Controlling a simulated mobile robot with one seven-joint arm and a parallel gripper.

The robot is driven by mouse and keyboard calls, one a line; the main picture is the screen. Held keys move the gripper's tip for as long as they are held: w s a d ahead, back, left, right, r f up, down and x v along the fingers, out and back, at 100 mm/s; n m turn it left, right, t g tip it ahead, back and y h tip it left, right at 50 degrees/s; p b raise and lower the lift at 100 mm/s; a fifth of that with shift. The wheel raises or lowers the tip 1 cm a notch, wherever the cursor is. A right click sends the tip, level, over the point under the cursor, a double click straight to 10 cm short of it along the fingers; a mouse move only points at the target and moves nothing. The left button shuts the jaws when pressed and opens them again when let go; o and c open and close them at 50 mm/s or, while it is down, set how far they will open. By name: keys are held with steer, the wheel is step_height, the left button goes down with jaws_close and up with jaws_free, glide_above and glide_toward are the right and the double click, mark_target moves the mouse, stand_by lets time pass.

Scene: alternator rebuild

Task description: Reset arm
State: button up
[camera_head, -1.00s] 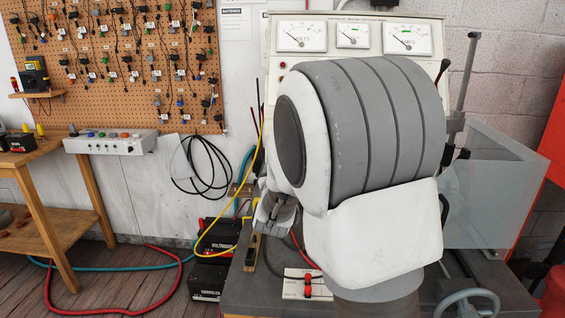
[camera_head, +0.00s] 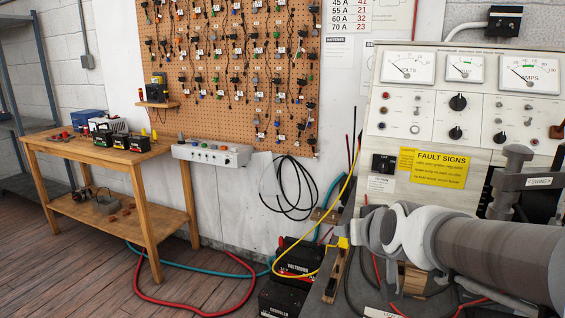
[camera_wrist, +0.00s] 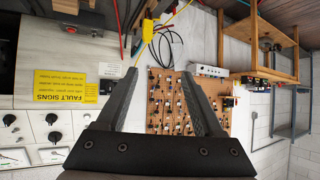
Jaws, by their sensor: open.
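My arm (camera_head: 480,252) reaches in from the right edge in the head view, low in front of the test bench panel. Its white and grey wrist (camera_head: 398,232) points left. The gripper's fingers are hard to make out there. In the wrist view my gripper (camera_wrist: 160,78) is open, with its two dark fingers well apart and nothing between them. The pegboard (camera_wrist: 157,112) and wall show beyond the fingers, and the picture is upside down.
The test bench panel (camera_head: 455,95) with gauges and a yellow fault sign (camera_head: 439,168) stands behind the arm. Black batteries (camera_head: 291,258) and coloured cables lie on the floor. A wooden table (camera_head: 75,152) stands left. The floor in front of it is clear.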

steer(key=s+f+g, duration=0.2)
steer(key=s+g, duration=0.1)
steer(key=s, duration=0.7)
steer(key=s+f+g, duration=0.2)
steer(key=s, duration=0.8)
step_height(320, 180, up, 13)
steer(key=p, duration=1.3)
steer(key=shift+s+g, duration=0.15)
steer(key=shift+g, duration=0.15)
